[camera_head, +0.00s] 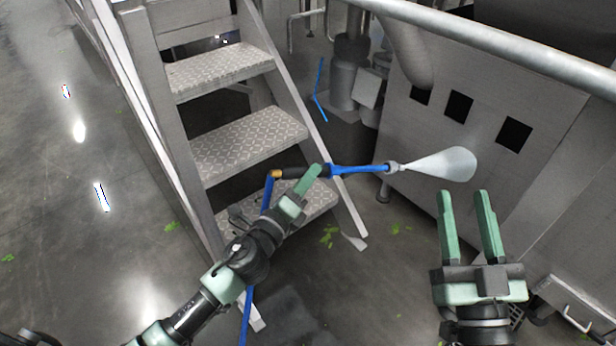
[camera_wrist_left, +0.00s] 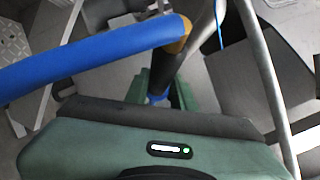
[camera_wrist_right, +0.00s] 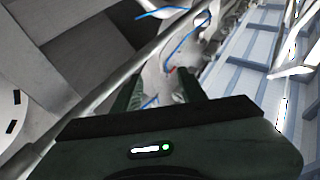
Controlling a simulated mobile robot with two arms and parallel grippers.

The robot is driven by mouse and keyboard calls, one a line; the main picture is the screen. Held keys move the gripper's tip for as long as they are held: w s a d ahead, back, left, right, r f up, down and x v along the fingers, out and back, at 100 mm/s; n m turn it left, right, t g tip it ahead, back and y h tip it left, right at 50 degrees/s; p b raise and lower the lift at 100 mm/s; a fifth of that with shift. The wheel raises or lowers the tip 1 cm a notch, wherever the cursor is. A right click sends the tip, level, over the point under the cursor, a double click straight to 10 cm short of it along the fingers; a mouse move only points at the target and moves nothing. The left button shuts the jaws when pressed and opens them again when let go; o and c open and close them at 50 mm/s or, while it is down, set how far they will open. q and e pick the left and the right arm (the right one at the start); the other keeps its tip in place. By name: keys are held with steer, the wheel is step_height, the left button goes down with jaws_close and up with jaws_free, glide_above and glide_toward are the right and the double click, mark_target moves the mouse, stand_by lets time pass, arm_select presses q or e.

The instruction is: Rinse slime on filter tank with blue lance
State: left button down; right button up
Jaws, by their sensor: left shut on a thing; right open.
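My left gripper (camera_head: 306,184) is shut on the blue lance (camera_head: 355,169) at its black grip, in front of the metal steps. The lance points right, and a pale cone of spray (camera_head: 442,164) leaves its nozzle toward the grey metal housing (camera_head: 480,95). In the left wrist view the blue hose (camera_wrist_left: 95,58) runs to a brass fitting (camera_wrist_left: 178,38) on the lance's dark grip. My right gripper (camera_head: 469,192) is open and empty, below and right of the spray. I cannot make out slime or tell which surface is the filter tank.
Metal steps with tread plates (camera_head: 245,135) stand behind the left arm. A steel rail (camera_head: 500,52) crosses the upper right. Green leaf scraps (camera_head: 328,237) lie on the grey floor (camera_head: 90,240). The floor at left is mostly open.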

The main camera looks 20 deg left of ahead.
arm_select(q)
steer(key=shift+r+p, duration=0.3)
steer(key=shift+r, duration=0.1)
arm_select(e)
steer(key=shift+w+d+f+g+h, duration=0.1)
steer(key=shift+w+f+g+h, duration=0.15)
steer(key=shift+f+g, duration=0.35)
steer(key=shift+w+f+g+h, duration=0.2)
steer(key=shift+f+g, duration=0.1)
steer(key=shift+f, duration=0.6)
arm_select(q)
steer(key=s+d+b, duration=0.2)
steer(key=s+d, duration=1)
steer(key=d, duration=0.5)
steer(key=shift+s, duration=0.25)
arm_select(e)
steer(key=s+r+t+y, duration=0.2)
steer(key=s+r+t, duration=0.3)
steer(key=r, duration=0.4)
steer(key=shift+s+r+t+y, duration=0.35)
steer(key=shift+s+r+t, duration=0.05)
steer(key=shift+t, duration=0.4)
steer(key=shift+d, duration=0.1)
stand_by(0.6)
